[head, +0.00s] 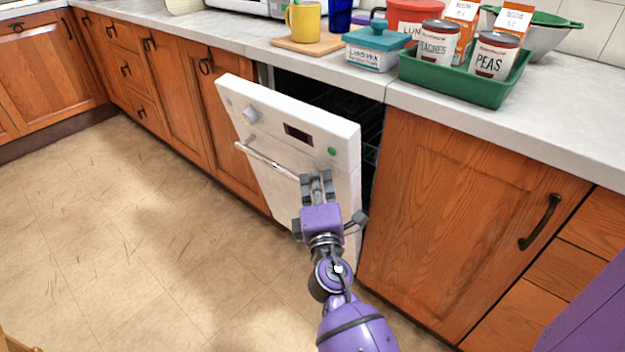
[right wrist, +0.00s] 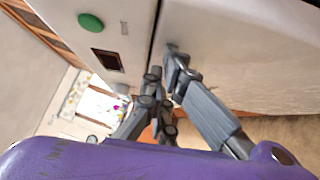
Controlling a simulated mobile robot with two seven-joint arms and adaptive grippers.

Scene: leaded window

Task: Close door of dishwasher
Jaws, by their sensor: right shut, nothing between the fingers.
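The white dishwasher door (head: 290,135) is tilted partly open below the counter, with a dark gap between its top edge and the dishwasher cavity (head: 330,103). A bar handle (head: 268,160) crosses its outer face. My right gripper (head: 317,180) is shut and empty at the outer face, near the handle's right end; I cannot tell whether it touches. In the right wrist view the gripper fingers (right wrist: 165,90) are close to the door's white surface (right wrist: 235,50), and the door's green dot (right wrist: 91,22) shows at the upper left. My left gripper is not in view.
Wooden cabinets flank the dishwasher, with a dark-handled cabinet door (head: 470,200) at right. The counter above holds a green tray (head: 455,80) of cans, a yellow mug (head: 303,20) on a board and a teal-lidded tub (head: 375,45). The tiled floor (head: 130,240) at left is clear.

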